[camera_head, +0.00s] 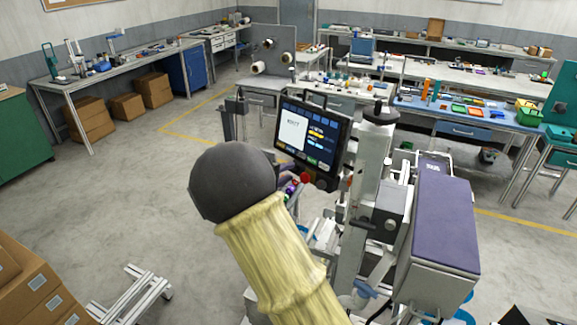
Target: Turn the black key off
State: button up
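A machine with a tilted touch screen (312,135) stands at the centre. A red round button (304,178) and small dark controls sit just below the screen's lower edge. I cannot make out the black key among them; it is too small or hidden. My gripper is not visible. A dark rounded part and pale yellow sleeve, which look like my arm, cover the lower middle of the view and hide part of the machine.
A purple-topped grey housing (447,225) stands right of the screen. Cardboard boxes (30,285) and a low metal frame (135,292) are at lower left. A workbench (465,112) with coloured trays stands behind. The floor (150,190) at left is clear.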

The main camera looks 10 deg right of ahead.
jog(key=shift+w+d+f, duration=0.15)
jog(key=shift+w+d, duration=0.25)
jog(key=shift+d, duration=0.1)
grip_shut()
